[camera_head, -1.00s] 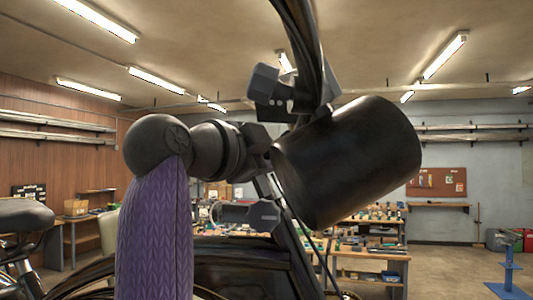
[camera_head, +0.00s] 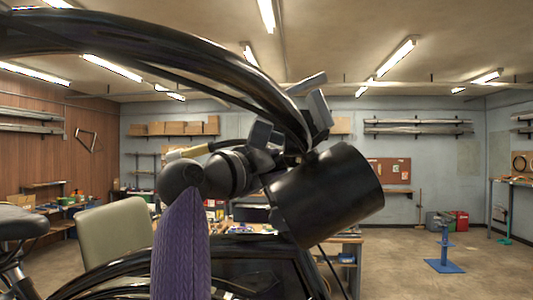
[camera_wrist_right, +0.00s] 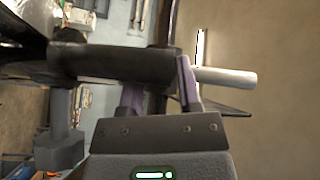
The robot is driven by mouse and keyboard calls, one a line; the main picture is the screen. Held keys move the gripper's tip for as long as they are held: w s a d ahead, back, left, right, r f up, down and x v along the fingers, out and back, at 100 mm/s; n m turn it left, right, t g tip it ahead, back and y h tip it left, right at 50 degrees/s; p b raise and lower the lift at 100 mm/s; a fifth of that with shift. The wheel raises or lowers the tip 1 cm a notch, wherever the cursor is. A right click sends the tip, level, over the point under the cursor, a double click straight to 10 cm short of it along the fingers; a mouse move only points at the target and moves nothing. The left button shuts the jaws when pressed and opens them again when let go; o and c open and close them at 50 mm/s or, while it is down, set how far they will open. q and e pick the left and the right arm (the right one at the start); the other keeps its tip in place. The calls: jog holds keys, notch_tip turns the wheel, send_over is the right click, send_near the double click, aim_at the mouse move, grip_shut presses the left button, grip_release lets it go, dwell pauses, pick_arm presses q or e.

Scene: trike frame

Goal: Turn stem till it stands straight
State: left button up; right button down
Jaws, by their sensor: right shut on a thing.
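In the head view a black curved tube (camera_head: 200,50), part of the trike's stem and bar assembly, arches from the upper left down to the middle. It is turned well over to the left. In the right wrist view a dark tube (camera_wrist_right: 110,65) runs across the picture, with a pale grey rod (camera_wrist_right: 228,77) at its right end. My right gripper (camera_wrist_right: 158,80) is shut on the dark tube, with one purplish finger on either side. In the head view grey blocks crowd the tube's lower end and hide the exact contact. My left gripper is not in view.
A black saddle (camera_head: 25,222) shows at the lower left, beside a beige chair back (camera_head: 115,235). A blue stand (camera_head: 443,245) is on open floor at the right. Benches and wall shelves lie farther back.

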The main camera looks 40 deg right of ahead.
jog(key=shift+f, duration=0.1)
jog(key=shift+c, duration=1.4)
grip_release()
pick_arm(q)
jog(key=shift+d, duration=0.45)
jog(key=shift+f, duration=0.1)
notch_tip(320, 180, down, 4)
jog(key=b, duration=0.4)
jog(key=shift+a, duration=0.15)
pick_arm(e)
jog(key=v, duration=1)
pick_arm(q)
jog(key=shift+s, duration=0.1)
